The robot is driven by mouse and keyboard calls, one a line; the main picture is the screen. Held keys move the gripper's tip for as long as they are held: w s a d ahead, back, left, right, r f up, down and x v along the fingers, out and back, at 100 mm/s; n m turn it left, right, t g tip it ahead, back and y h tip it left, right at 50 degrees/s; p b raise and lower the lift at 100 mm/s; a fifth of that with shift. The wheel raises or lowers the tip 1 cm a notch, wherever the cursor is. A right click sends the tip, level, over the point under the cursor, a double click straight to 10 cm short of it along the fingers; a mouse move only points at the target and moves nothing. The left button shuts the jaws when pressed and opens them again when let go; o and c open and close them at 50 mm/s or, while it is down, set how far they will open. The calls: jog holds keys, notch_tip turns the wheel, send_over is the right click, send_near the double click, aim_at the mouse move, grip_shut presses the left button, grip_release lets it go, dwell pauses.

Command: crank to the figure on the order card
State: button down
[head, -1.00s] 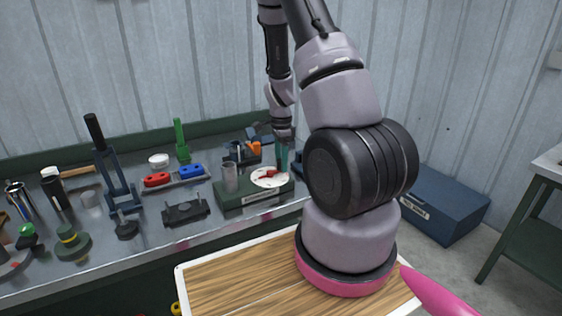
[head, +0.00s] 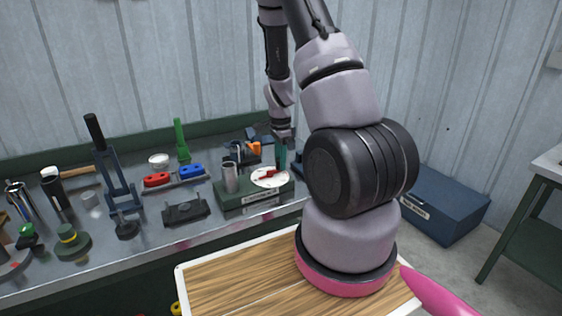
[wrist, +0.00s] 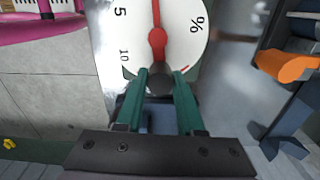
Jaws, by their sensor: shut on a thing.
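The white dial (head: 264,183) sits on top of a dark green box (head: 232,199) on the bench. In the wrist view the dial face (wrist: 187,35) carries the marks 5, 10 and %. A red crank arm (wrist: 157,42) crosses it and runs toward a dark round knob (wrist: 161,80). My gripper (wrist: 160,76) has its green fingers closed around that knob; in the head view it is at the dial's far right edge (head: 282,158). A short red mark (wrist: 184,69) shows near the dial's rim. I cannot make out an order card.
A metal cylinder (head: 230,177) stands on the box, left of the dial. Red (head: 157,180) and blue (head: 190,171) blocks lie on a rack further left. An orange part (wrist: 286,66) is close to my gripper on the right in the wrist view.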

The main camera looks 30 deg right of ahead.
jog(key=shift+w+a+n, duration=0.1)
jog(key=shift+w+n, duration=0.35)
jog(key=shift+n, duration=0.75)
jog(key=n, duration=0.1)
jog(key=w+n, duration=0.1)
jog(key=n, duration=0.1)
jog(key=shift+w+a+n, duration=0.1)
jog(key=shift+a+n, duration=0.2)
jog(key=shift+w+a+n, duration=0.2)
jog(key=shift+n, duration=0.55)
jog(key=shift+w+a+n, duration=0.15)
jog(key=shift+a+n, duration=0.1)
jog(key=shift+n, duration=0.55)
jog(key=shift+w+a+n, duration=0.2)
jog(key=shift+n, duration=0.55)
jog(key=c, duration=0.5)
grip_release()
jog(key=shift+r, duration=0.15)
notch_tip(320, 180, up, 11)
jog(key=shift+f, duration=0.2)
